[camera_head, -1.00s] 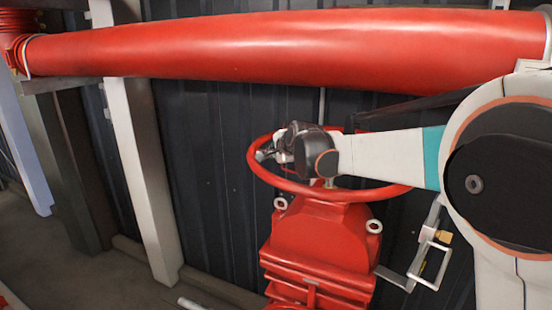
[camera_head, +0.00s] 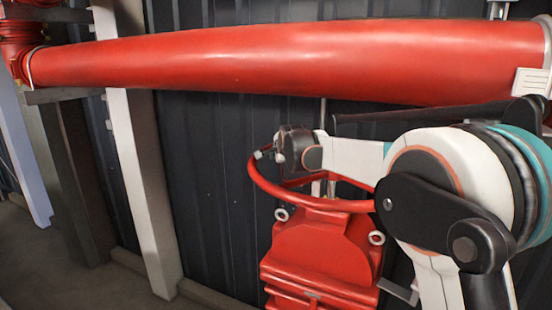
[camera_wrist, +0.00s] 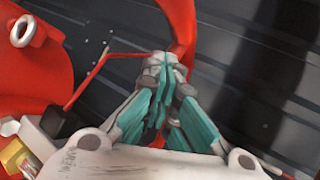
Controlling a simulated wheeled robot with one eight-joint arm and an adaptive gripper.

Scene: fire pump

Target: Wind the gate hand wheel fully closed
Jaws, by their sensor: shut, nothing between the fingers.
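The red hand wheel (camera_head: 262,184) lies roughly level on top of the red gate valve body (camera_head: 320,250). My arm reaches across it from the right and hides part of its back and right rim. My gripper (camera_head: 264,154) is at the wheel's far left rim, its tip small in the head view. In the wrist view my gripper (camera_wrist: 163,68) has its teal fingers closed together, with nothing seen between them. The red wheel rim (camera_wrist: 184,35) passes right at the fingertips; whether they touch it I cannot tell.
A large red pipe (camera_head: 300,62) runs across above the wheel. A dark corrugated wall (camera_head: 210,190) stands close behind. A white post (camera_head: 145,190) stands to the left. Lifting eyes (camera_head: 281,214) stick up from the valve body. Floor to the left is open.

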